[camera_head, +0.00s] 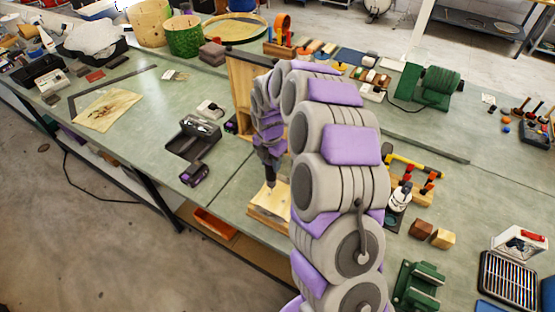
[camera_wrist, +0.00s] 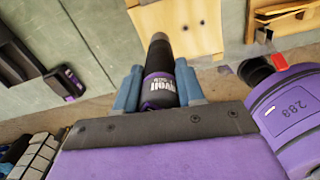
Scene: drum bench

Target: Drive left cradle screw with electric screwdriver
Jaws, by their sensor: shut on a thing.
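My gripper (camera_wrist: 160,85) is shut on the electric screwdriver (camera_wrist: 159,60), a black and purple tool with white lettering, between two blue-grey fingers. In the head view the screwdriver (camera_head: 270,172) hangs roughly upright with its lower end at the wooden cradle (camera_head: 262,214). I cannot tell whether its tip touches the wood. In the wrist view the pale wooden cradle (camera_wrist: 185,27) lies ahead of the tool's nose, with small dark spots on its face. The left cradle screw cannot be made out. My arm hides part of the cradle in the head view.
A dark holder (camera_head: 188,150) stands left of the cradle, with a black and purple piece (camera_head: 194,174) near it. A tall wooden panel (camera_head: 240,92) stands close behind my gripper. Small wooden blocks (camera_head: 421,229) lie to the right. The bench left of the holder has free room.

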